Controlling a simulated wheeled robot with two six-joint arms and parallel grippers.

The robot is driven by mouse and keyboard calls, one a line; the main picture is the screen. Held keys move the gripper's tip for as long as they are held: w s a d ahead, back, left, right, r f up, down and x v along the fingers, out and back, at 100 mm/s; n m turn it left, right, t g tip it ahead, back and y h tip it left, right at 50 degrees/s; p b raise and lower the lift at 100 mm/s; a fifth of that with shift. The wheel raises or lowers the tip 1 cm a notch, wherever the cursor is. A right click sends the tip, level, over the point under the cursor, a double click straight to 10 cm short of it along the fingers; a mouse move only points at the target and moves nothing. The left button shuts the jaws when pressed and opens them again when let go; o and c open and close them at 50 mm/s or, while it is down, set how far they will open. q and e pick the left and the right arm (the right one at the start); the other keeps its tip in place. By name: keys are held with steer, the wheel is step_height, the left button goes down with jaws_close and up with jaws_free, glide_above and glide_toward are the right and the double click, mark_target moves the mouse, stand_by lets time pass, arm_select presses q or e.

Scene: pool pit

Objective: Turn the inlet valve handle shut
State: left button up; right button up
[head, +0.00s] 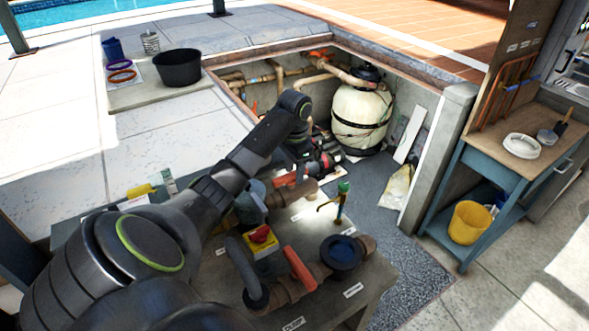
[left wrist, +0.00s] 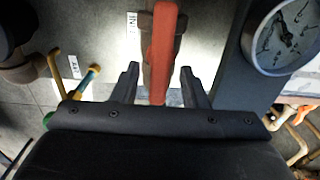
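The inlet valve handle is a red-orange lever. In the left wrist view the handle (left wrist: 163,45) stands upright in the picture, in line with the brown pipe behind it, beside a partly readable white label (left wrist: 132,25). My left gripper (left wrist: 158,84) is open, with one finger on each side of the handle's near end and visible gaps on both sides. In the head view the handle (head: 287,179) shows only partly beyond my arm. My left gripper (head: 296,160) hangs down above it, its fingertips hard to make out. My right gripper is in neither view.
A pressure gauge (left wrist: 285,36) is close to the right of my gripper. Another red lever (head: 299,268) and a red-and-yellow switch (head: 261,238) sit nearer. The cream filter tank (head: 361,115) stands behind.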

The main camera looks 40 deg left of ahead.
arm_select(q)
jaws_close()
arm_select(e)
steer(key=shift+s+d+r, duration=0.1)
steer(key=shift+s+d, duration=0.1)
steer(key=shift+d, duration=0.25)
arm_select(q)
steer(key=shift+r, duration=0.1)
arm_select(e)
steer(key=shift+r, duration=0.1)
